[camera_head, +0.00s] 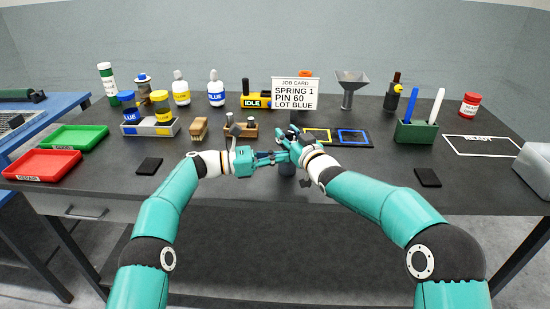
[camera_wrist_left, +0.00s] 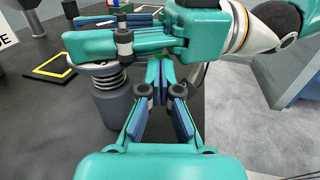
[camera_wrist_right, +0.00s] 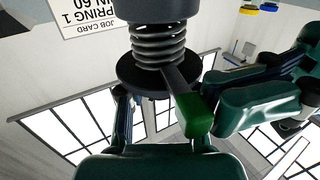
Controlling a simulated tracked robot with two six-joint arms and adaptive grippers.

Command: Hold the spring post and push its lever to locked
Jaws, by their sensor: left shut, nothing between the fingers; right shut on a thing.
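The spring post (camera_head: 287,169) is a dark cylinder with a coil spring and a wider disc, standing on the table below my grippers. In the left wrist view the post (camera_wrist_left: 112,105) stands left of the fingers. The right wrist view shows it upside down (camera_wrist_right: 160,42), with a grey lever ending in a green tip (camera_wrist_right: 195,115). My right gripper (camera_head: 294,148) is shut on the top part of the post; the grip is partly hidden. My left gripper (camera_wrist_left: 160,72) is shut and empty beside the post, close to the lever; I cannot tell whether they touch.
A job card (camera_head: 296,93) stands behind the grippers. A wooden block with small parts (camera_head: 240,130) is behind my left gripper, and a dark tray with yellow and blue frames (camera_head: 340,137) is behind my right. Dark pads (camera_head: 148,166) (camera_head: 428,177) lie on clear table at both sides.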

